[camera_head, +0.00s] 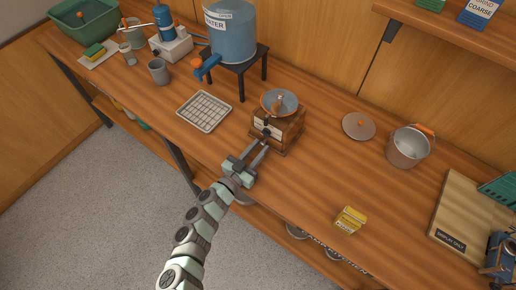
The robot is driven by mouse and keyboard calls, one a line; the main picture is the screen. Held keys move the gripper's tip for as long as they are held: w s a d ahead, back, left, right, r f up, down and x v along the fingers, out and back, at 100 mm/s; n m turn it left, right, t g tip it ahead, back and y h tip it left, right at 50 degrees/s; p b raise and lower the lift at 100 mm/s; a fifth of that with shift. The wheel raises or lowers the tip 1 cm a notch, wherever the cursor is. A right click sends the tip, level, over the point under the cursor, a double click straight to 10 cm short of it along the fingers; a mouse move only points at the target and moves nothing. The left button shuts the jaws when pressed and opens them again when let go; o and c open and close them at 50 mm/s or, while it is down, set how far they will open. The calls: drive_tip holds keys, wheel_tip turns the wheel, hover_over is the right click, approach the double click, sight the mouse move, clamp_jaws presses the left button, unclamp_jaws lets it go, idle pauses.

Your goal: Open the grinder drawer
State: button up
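The grinder (291,130) is a brown wooden box with a grey bowl-shaped top and a crank. It stands on the wooden counter, right of the picture's middle. Its front has a pale label and a dark knob (266,132), which looks like the drawer's pull. The drawer looks closed, though my gripper partly covers the front. My gripper (259,150) reaches up from below, its two long fingers pointing at the grinder's front near the knob. The fingers stand apart with a gap between them. I cannot tell whether they touch the grinder.
A wire rack tray (204,111) lies left of the grinder, below a water tank (232,38) on a black stand. A round lid (358,126) and a metal pot (408,147) are to the right. A yellow box (350,219) sits near the counter's front edge.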

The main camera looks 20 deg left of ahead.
clamp_jaws()
idle(1.0)
